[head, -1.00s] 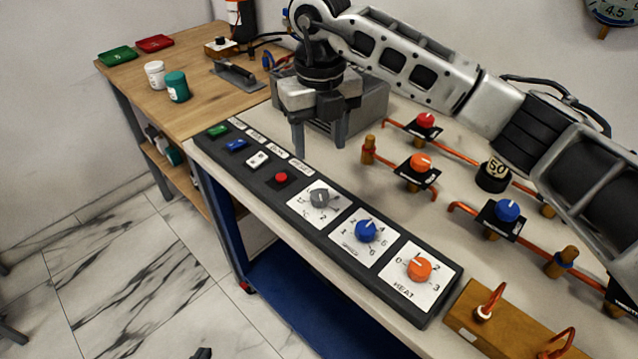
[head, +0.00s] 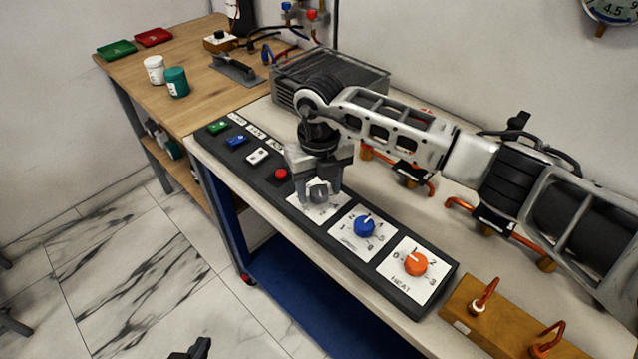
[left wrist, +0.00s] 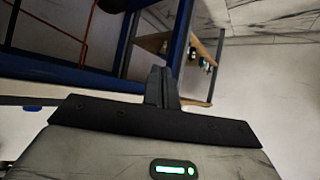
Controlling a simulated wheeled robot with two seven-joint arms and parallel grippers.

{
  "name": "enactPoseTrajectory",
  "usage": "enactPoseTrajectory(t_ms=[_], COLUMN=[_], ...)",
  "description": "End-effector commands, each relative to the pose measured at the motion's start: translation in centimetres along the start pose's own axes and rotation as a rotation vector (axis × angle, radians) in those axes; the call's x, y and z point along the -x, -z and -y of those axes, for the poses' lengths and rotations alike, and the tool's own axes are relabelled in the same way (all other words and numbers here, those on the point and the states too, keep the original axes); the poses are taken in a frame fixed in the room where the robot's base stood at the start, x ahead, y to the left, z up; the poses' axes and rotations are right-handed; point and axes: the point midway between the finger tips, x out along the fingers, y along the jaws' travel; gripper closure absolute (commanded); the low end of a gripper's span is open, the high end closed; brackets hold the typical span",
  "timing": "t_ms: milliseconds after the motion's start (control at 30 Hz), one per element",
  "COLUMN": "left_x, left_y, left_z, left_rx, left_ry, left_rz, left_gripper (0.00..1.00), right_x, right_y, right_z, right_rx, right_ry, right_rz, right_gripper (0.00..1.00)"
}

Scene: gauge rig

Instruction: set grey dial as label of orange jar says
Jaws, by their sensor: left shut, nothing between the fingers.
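The grey dial (head: 319,194) sits on a white scale plate of the black control panel (head: 300,226). My right gripper (head: 318,196) points down over it, with its fingers apart on either side of the dial. Whether the fingers touch it I cannot tell. The gripper hides part of the scale, and the dial's setting cannot be read. My left gripper (head: 193,350) is low over the floor at the bottom edge; the left wrist view shows its fingers (left wrist: 162,88) shut and empty. I cannot make out an orange jar.
A blue dial (head: 364,226) and an orange dial (head: 414,263) are on the same panel. A white jar (head: 154,70) and a teal jar (head: 177,82) stand on the wooden table. A wooden block (head: 500,325) with orange cables lies right of the panel.

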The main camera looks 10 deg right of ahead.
Motion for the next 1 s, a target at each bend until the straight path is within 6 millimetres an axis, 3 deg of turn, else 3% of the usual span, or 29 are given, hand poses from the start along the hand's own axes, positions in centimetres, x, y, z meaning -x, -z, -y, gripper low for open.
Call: enactPoseTrajectory(t_ms=[33,167,567,1000], left_x=[0.0,0.0,-0.3,-1.7], left_y=[0.0,-0.1,-1.0,-2.1], left_z=[0.0,0.0,-0.1,-0.7], left_rx=[0.000,0.001,0.003,0.009], left_ry=[0.000,0.000,-0.002,-0.020], left_rz=[0.001,0.003,0.012,-0.008], left_gripper=[1.00,1.00,1.00,1.00], right_x=[0.0,0.0,-0.1,-0.3], right_y=[0.0,0.0,0.0,-0.1], right_z=[0.0,0.0,0.0,0.0], right_rx=[0.000,0.000,0.057,0.393], right_ry=[0.000,0.000,0.001,0.002], right_rz=[0.000,0.000,0.001,0.004], right_gripper=[0.57,0.91,0.91,0.91])
